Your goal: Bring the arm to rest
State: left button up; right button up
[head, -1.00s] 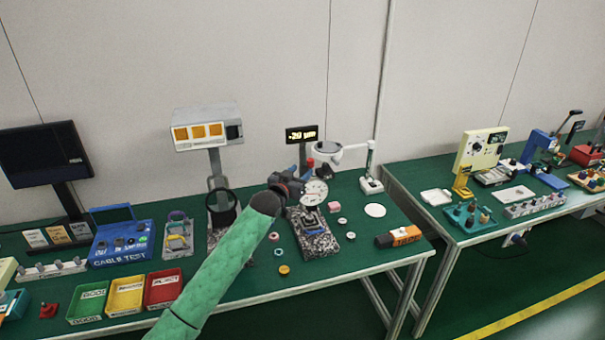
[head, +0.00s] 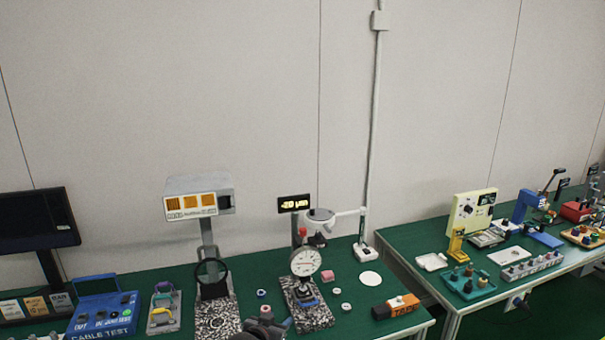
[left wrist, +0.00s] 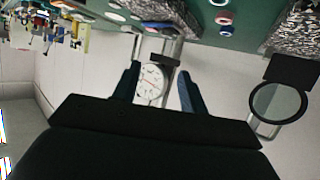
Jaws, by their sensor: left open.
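My left gripper (head: 274,328) shows at the bottom edge of the head view, low in front of the speckled granite stands; most of its arm is out of frame. In the left wrist view its two dark fingers (left wrist: 157,85) stand apart with nothing between them touching either one. The dial gauge (head: 305,262) with its white face stands on a granite base behind the gripper. In the left wrist view the dial (left wrist: 151,82) appears upside down between the fingers, farther off. My right gripper is in neither view.
A magnifier ring stand (head: 211,270) and a display box (head: 198,203) are left of the dial gauge. An orange and black box (head: 396,306) lies right. The blue cable tester (head: 103,315) is far left. A second table (head: 405,248) stands at the right. Open wall is above.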

pick_arm(q)
jog(key=s+a+f+n+g+y, duration=0.1)
jog(key=s+a+f+g+y, duration=0.3)
jog(key=s, duration=1)
jog(key=s+a+f+g+h, duration=0.15)
jog(key=s+a, duration=0.45)
jog(key=s, duration=0.8)
jog(key=s+a+f+n+g+y, duration=0.1)
jog(key=s+a+f+g+y, duration=0.2)
jog(key=s, duration=1.2)
notch_tip(320, 180, down, 27)
jog(key=w+g, duration=0.1)
jog(key=w, duration=0.2)
jog(key=s+f, duration=0.4)
jog(key=f, duration=0.7)
jog(key=s+f+g, duration=0.1)
jog(key=s+f, duration=0.3)
jog(key=f, duration=0.7)
jog(key=shift+s+d+f+h+b, duration=0.2)
jog(key=shift+s+d+h+b, duration=0.1)
jog(key=shift+h, duration=0.15)
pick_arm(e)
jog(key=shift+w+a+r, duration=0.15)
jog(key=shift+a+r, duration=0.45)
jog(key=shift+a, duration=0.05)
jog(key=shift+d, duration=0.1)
